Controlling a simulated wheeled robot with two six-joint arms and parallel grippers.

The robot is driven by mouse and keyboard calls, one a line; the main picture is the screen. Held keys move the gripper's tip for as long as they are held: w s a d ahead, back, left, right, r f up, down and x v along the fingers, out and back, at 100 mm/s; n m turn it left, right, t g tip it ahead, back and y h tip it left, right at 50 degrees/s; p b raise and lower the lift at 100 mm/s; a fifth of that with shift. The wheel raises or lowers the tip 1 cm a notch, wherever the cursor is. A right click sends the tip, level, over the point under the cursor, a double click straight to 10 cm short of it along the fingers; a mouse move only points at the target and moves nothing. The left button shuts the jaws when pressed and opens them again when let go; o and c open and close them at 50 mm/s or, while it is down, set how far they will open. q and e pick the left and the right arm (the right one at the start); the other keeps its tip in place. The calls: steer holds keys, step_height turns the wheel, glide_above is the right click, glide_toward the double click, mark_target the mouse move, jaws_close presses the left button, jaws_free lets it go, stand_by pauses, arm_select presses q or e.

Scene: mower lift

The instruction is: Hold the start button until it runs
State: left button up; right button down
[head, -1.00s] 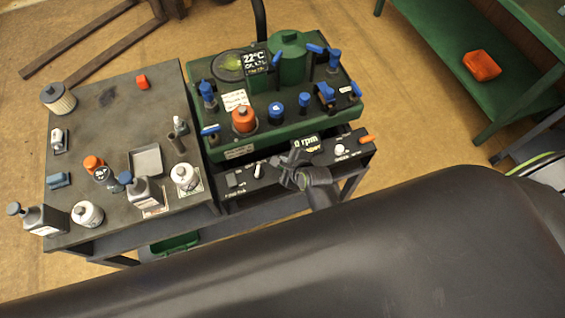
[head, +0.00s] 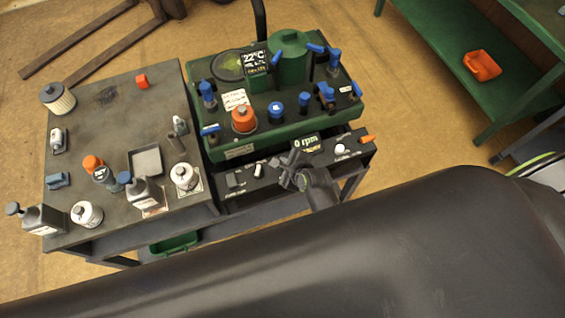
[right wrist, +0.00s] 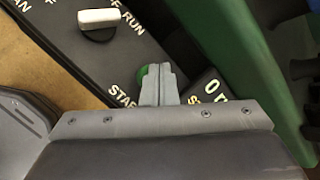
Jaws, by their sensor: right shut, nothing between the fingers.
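The control panel (head: 240,187) is the dark front strip below the green machine (head: 265,120). Its display (head: 307,144) reads 0 rpm. The green start button (right wrist: 142,75) shows only as a sliver in the right wrist view, beside the word START, partly hidden behind my fingertips. My right gripper (right wrist: 160,72) is shut and empty, its tips over the button's edge. I cannot tell whether they touch it or whether it is pressed. In the head view the right gripper (head: 288,163) hides the button. My left gripper is not in view.
A white switch knob (right wrist: 98,17) sits near the word RUN. An orange-red lever (head: 367,139) and white knob (head: 340,149) are at the panel's right. Blue-handled valves (head: 277,110) stand on the machine. A dark bench (head: 115,115) with bottles is at left.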

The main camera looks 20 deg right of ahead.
steer(key=shift+f, duration=0.2)
stand_by(0.7)
steer(key=shift+r+p, duration=0.95)
steer(key=shift+p, duration=0.1)
step_height(320, 180, up, 5)
steer(key=p, duration=0.5)
steer(key=shift+p, duration=0.3)
